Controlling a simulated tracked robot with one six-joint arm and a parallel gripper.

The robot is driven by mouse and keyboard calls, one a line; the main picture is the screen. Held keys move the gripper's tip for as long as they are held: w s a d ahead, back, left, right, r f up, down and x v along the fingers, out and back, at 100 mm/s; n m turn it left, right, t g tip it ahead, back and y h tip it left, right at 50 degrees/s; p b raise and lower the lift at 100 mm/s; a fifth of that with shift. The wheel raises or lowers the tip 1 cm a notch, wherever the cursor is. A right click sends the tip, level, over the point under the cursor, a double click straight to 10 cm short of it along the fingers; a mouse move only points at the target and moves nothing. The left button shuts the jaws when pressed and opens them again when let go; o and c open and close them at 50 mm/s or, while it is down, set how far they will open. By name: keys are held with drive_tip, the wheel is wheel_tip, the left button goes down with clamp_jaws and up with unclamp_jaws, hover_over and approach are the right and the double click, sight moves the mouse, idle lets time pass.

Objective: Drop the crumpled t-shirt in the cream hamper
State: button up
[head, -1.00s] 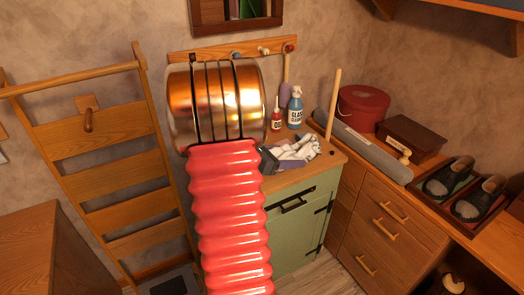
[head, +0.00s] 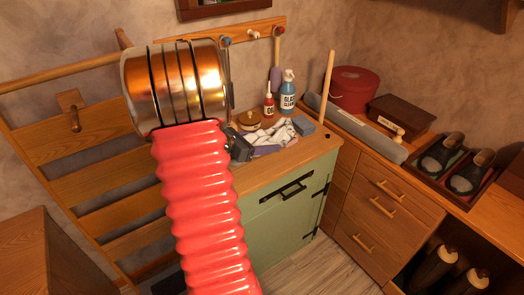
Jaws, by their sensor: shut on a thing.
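A crumpled white-and-purple t-shirt (head: 270,139) shows in the head view over the top of the green cabinet. My gripper (head: 242,149), dark and partly hidden behind my arm, is at its left end and shut on it. I cannot tell whether the cloth still touches the cabinet top. The exact grip on the fabric is hidden. No cream hamper is in view.
The green cabinet (head: 290,215) also bears a blue spray bottle (head: 287,95), a red bottle (head: 268,104), a round wooden lidded pot (head: 249,120) and a blue block (head: 303,125). A wooden ladder-like rack (head: 85,135) leans at left. Open floor (head: 310,272) shows below.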

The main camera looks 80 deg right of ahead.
hover_over(265, 167)
drive_tip(key=shift+w+f, duration=0.1)
drive_tip(key=shift+f, duration=2.45)
drive_tip(key=shift+f, duration=0.1)
drive_tip(key=shift+f, duration=1.8)
drive_tip(key=shift+f, duration=0.1)
drive_tip(key=o, duration=0.9)
drive_tip(key=v, duration=1.2)
drive_tip(key=shift+a, duration=0.1)
